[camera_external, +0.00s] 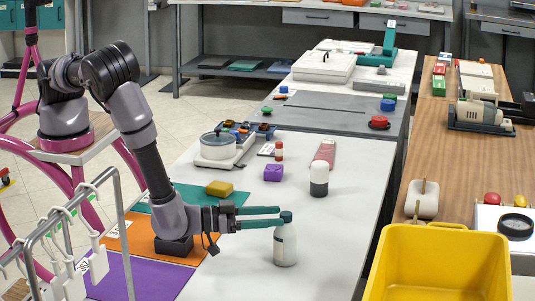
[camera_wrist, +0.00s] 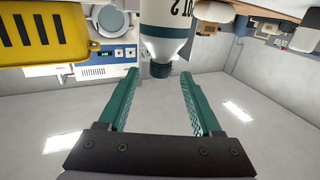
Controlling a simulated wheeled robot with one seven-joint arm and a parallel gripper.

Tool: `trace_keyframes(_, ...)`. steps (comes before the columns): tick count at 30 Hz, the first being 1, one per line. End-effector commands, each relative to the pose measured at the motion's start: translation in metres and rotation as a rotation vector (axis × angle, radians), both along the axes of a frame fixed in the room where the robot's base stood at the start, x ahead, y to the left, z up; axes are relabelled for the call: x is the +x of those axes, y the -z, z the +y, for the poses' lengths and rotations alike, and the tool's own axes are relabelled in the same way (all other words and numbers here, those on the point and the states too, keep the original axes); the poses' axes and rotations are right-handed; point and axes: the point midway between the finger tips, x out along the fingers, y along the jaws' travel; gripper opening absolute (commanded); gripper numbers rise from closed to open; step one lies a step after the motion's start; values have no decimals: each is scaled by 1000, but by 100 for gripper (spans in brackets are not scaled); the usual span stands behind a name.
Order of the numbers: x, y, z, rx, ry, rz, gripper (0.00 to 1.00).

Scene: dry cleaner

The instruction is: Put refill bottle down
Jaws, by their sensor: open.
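The refill bottle (camera_external: 285,246) is white with a dark teal cap and stands upright on the light grey table near its right edge. In the wrist view, which is upside down, the bottle (camera_wrist: 166,22) shows dark lettering on its side. My gripper (camera_external: 278,216) reaches in level from the left at the height of the cap. Its two teal fingers (camera_wrist: 159,75) are apart, with the cap (camera_wrist: 160,70) in line with the gap at their tips. I see no finger pressing on the bottle. Whether the cap lies fully between the fingertips I cannot tell.
A yellow bin (camera_external: 440,240) is to the right. The white table (camera_external: 225,275) around the bottle is bare.

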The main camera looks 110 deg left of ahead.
Motion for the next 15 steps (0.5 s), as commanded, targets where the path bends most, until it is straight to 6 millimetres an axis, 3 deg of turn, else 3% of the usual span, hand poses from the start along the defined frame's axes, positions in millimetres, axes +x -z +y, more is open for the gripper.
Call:
trace_keyframes(3, -22, 0, -10, 1, 2, 0, 66)
trace_keyframes(9, -42, 0, -18, 0, 0, 0, 66)
trace_keyframes(15, -30, -24, -22, -57, 18, 63, 66)
